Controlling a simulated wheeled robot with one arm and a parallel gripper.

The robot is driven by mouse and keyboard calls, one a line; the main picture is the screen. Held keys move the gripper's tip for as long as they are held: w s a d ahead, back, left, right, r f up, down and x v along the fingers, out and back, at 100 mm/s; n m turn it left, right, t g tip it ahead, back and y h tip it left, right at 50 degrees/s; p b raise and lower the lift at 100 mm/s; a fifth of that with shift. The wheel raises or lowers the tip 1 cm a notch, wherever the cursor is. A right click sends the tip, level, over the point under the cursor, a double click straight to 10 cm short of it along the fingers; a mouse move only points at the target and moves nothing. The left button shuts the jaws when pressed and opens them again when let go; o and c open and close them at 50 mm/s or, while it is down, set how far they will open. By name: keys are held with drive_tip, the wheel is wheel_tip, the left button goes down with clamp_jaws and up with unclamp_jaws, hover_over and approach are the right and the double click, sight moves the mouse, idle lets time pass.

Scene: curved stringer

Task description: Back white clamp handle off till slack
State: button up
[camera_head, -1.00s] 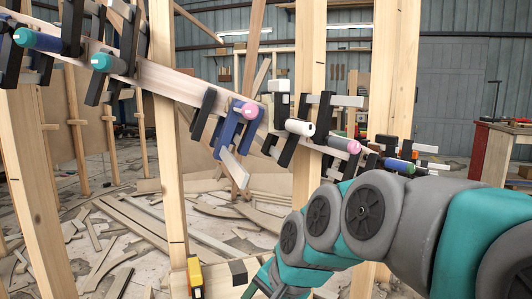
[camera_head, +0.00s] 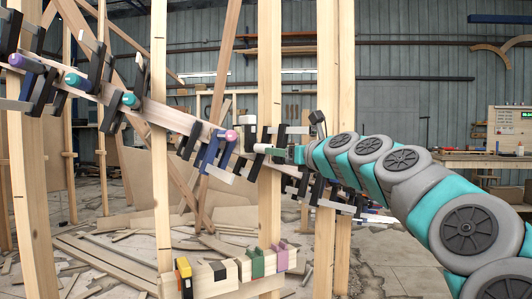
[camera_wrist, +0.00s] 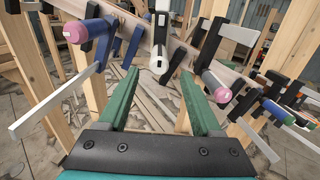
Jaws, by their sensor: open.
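The white clamp handle (camera_wrist: 161,62) points toward me in the wrist view, on a black clamp on the slanted wooden strip. My gripper (camera_wrist: 159,74) is open, its two green fingers apart on either side of the handle's near end in that picture. I cannot tell whether the handle's tip is between the fingers or just beyond them; no contact shows. In the head view the white handle (camera_head: 263,149) shows left of my gripper (camera_head: 298,154), whose fingers are small and mostly hidden there.
A blue clamp with a pink handle (camera_wrist: 76,32) is close on the left, its silver bar reaching down. Another pink handle (camera_wrist: 216,86) sits close on the right, near my right finger. Upright wooden posts (camera_head: 270,90) stand close by. A low beam (camera_head: 225,276) carries several small clamps.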

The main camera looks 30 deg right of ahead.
sight(263, 149)
drive_tip(key=w, duration=0.5)
drive_tip(key=shift+w+a+f, duration=0.1)
drive_tip(key=shift+w+a, duration=0.25)
drive_tip(key=shift+w, duration=0.7)
clamp_jaws()
